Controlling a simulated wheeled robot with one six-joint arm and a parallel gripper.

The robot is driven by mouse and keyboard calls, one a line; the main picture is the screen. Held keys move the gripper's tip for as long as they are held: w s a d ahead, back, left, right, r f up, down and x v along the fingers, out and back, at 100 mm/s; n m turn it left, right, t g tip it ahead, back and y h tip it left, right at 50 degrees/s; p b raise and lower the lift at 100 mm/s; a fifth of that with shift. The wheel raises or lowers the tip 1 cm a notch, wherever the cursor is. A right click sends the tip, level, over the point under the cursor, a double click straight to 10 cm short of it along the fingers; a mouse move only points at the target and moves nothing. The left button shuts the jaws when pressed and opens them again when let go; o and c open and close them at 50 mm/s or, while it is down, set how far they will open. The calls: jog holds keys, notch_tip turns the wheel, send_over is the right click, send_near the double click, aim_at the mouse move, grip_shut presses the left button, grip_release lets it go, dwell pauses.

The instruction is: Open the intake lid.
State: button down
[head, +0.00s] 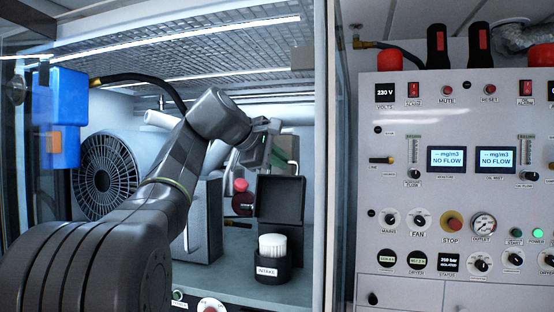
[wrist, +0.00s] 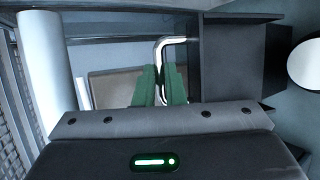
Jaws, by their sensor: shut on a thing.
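The intake lid (head: 281,199) is a dark square panel standing upright, open, behind a white ribbed filter (head: 273,245) in a black cup labelled INTAKE (head: 266,271). My gripper (head: 284,161) is at the lid's top edge, partly hidden by my wrist. In the wrist view the green fingers of my gripper (wrist: 160,76) are closed on a bent chrome handle (wrist: 172,41). The handle runs to the dark lid (wrist: 238,62) on the right. The fingers hide part of the handle. A white round shape at the right edge seems to be the filter.
A grey box (head: 203,220) and a round black fan grille (head: 104,175) stand left of the intake. A red knob (head: 241,185) is behind, near the lid. The cabinet's right post (head: 345,180) and a control panel (head: 450,195) are to the right.

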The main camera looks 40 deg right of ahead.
jog(key=shift+r, duration=0.85)
jog(key=c, duration=1.8)
grip_release()
jog(key=shift+c, duration=0.2)
jog(key=o, duration=0.3)
jog(key=shift+w+d+f, duration=0.15)
jog(key=shift+w+d, duration=0.05)
jog(key=shift+d, duration=0.05)
jog(key=shift+o, duration=0.2)
jog(key=shift+f, duration=0.2)
jog(key=shift+d+f, duration=0.1)
jog(key=shift+f, duration=0.05)
jog(key=b+v, duration=0.1)
jog(key=v, duration=1.3)
jog(key=shift+f, duration=0.2)
